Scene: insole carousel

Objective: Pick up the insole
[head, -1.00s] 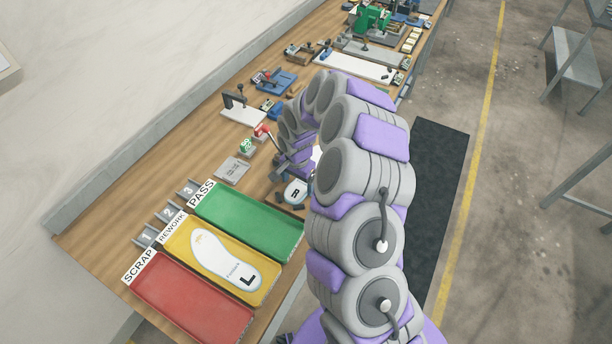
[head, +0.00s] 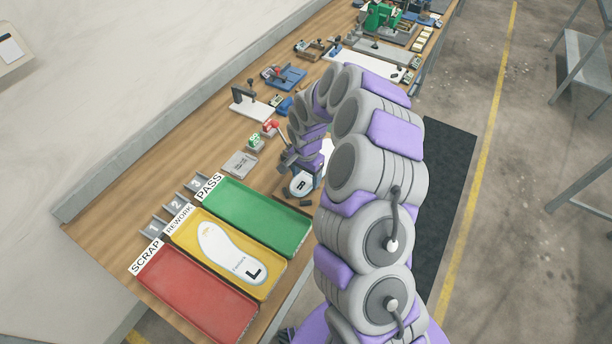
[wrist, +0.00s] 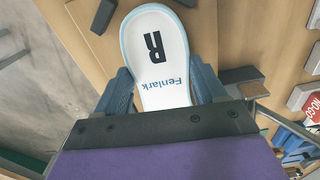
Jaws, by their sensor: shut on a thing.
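A white insole (wrist: 157,50) with a black R and the word Fenlark lies between the fingers of my gripper (wrist: 168,88) in the wrist view. The fingers are shut on it, one at each side edge. In the head view the R end of this insole (head: 301,184) shows below my gripper (head: 302,165), near the table's front edge. My arm hides the rest of it. I cannot tell whether it is clear of the table. Another white insole, marked L (head: 231,252), lies in the yellow REWORK tray (head: 188,246).
A green PASS tray (head: 262,222) and a red SCRAP tray (head: 195,292) flank the yellow one. Numbered grey slots (head: 176,207) stand behind them. Small dark blocks (wrist: 241,75) lie near the held insole. Fixtures, including a white plate with a black clamp (head: 248,100), stand farther back.

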